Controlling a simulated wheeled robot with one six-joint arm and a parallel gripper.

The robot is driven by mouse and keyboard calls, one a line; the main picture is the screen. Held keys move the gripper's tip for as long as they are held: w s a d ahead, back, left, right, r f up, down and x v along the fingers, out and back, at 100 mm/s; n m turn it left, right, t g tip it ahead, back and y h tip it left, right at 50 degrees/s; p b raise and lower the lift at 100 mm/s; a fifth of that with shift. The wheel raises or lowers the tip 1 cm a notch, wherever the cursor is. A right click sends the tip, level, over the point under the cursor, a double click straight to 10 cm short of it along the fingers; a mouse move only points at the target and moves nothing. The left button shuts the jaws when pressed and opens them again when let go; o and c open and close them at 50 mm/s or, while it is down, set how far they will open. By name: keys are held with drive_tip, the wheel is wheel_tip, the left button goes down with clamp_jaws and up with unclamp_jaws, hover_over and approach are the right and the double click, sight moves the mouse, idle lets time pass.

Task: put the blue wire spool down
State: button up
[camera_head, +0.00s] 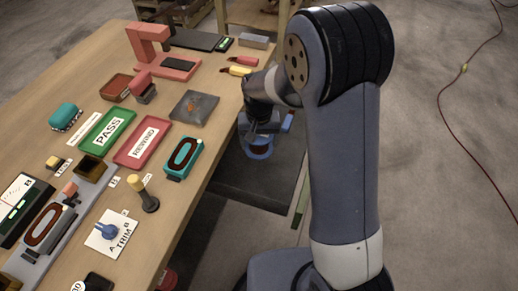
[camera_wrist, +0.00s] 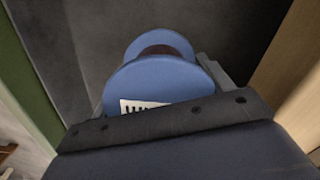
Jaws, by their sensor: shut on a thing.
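The blue wire spool (camera_head: 257,152) is in my gripper (camera_head: 262,134), off the right edge of the workbench in the head view. It hangs over a dark flat surface beside the bench; its height above that surface is hard to judge. In the wrist view the spool (camera_wrist: 155,82) shows two round blue flanges, a dark reddish winding between them and a white barcode label on the nearer flange. My gripper is shut on it. The fingertips are mostly hidden behind the spool.
The workbench (camera_head: 60,108) bears a green PASS tray (camera_head: 88,146), a red REWIND tray (camera_head: 122,160), a grey square plate (camera_head: 204,94) and a teal oval coil unit (camera_head: 170,172). The dark surface (camera_head: 240,188) beside the bench looks clear, with a green strip (camera_head: 300,208) along its right side.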

sight(259, 150)
drive_tip(key=shift+f, duration=2.3)
drive_tip(key=shift+f, duration=0.2)
drive_tip(key=o, duration=1.5)
drive_tip(key=shift+r, duration=0.15)
wheel_tip(259, 150, up, 12)
drive_tip(key=shift+r, duration=0.1)
drive_tip(key=shift+o, duration=0.4)
drive_tip(key=shift+s, duration=0.1)
